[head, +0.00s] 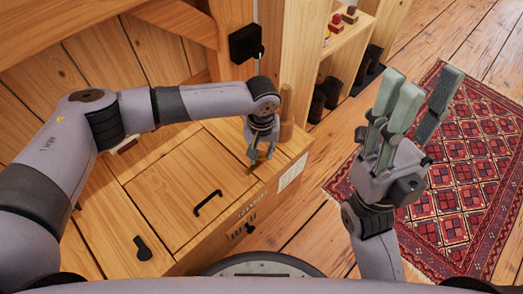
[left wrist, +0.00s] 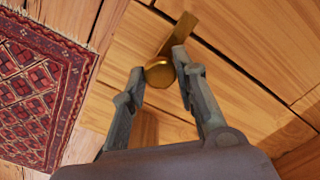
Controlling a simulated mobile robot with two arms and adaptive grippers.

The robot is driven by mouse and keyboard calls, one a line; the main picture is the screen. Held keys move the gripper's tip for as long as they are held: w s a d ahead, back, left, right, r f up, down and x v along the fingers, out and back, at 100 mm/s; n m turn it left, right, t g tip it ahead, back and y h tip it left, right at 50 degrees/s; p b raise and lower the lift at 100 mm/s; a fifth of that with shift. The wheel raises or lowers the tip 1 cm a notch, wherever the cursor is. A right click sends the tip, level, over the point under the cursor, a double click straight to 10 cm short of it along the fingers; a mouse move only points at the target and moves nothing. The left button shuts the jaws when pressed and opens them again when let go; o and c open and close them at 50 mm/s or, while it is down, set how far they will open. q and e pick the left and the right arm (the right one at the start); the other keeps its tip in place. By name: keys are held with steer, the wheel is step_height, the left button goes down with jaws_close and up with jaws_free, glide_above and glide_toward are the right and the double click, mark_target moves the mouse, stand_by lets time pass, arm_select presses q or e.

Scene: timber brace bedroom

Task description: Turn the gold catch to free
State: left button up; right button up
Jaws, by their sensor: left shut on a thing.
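The gold catch (left wrist: 160,73) shows in the left wrist view as a round knob with a flat gold bar running up and right from it across the wooden surface. My left gripper (left wrist: 160,62) has a finger on each side of the knob and is shut on it. In the head view the left gripper (head: 262,153) points down at the right part of the wooden chest's top (head: 155,190), and its fingers mostly hide the catch there. My right gripper (head: 420,88) is raised over the floor and rug, open and empty.
A wooden peg (head: 287,112) stands close behind my left gripper. A shelf (head: 343,45) with dark boots is beyond. A red patterned rug (head: 460,185) lies at right.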

arm_select(q)
jaws_close()
